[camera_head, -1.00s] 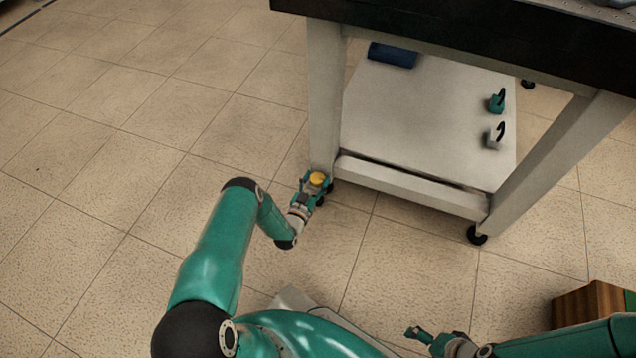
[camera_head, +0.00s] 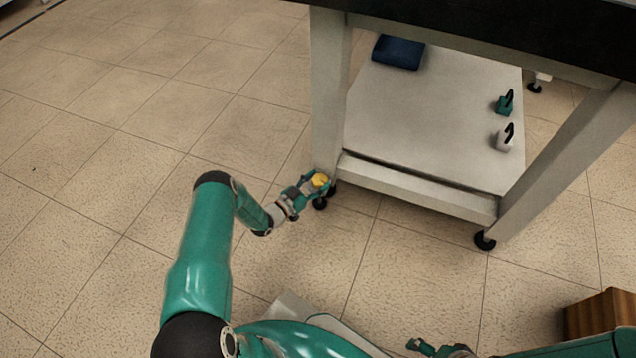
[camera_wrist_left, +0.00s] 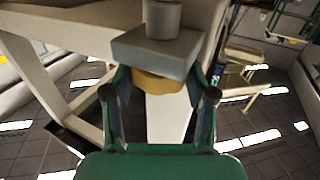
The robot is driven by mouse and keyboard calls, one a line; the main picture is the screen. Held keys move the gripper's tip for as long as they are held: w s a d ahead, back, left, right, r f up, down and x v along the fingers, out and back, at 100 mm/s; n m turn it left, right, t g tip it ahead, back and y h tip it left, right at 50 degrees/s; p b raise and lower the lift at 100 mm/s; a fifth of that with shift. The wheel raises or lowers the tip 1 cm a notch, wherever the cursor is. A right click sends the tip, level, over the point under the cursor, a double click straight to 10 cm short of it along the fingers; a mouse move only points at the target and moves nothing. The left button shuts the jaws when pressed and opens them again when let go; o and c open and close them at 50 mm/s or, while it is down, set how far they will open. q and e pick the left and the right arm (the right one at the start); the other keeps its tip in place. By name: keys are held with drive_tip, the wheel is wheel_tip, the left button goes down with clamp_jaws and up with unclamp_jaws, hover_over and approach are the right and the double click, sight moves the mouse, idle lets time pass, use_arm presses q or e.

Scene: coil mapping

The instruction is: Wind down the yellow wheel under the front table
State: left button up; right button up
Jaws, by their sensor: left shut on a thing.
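The yellow wheel (camera_head: 320,180) sits at the foot of the front table's near left leg, just above a black caster. My left gripper (camera_head: 312,184) is at that foot, shut on the yellow wheel. In the left wrist view the yellow wheel (camera_wrist_left: 158,86) shows between the two fingers (camera_wrist_left: 160,105), below a grey block. The front table (camera_head: 480,30) has a dark top, pale legs and a lower shelf. My right gripper (camera_head: 432,348) is at the bottom edge, away from the table; its fingers are too small and cut off to read.
The lower shelf (camera_head: 420,125) holds a dark blue item (camera_head: 398,52), a teal-and-black item (camera_head: 504,104) and a white-and-black item (camera_head: 504,138). A brown wooden box (camera_head: 598,318) stands at the lower right. The tiled floor left of the table is clear.

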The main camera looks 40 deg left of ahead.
use_arm(q)
drive_tip(key=o, duration=1.2)
drive_tip(key=shift+c, duration=0.2)
drive_tip(key=s+a, duration=0.2)
drive_tip(key=s, duration=0.9)
drive_tip(key=shift+s+a, duration=0.25)
drive_tip(key=shift+s, duration=0.1)
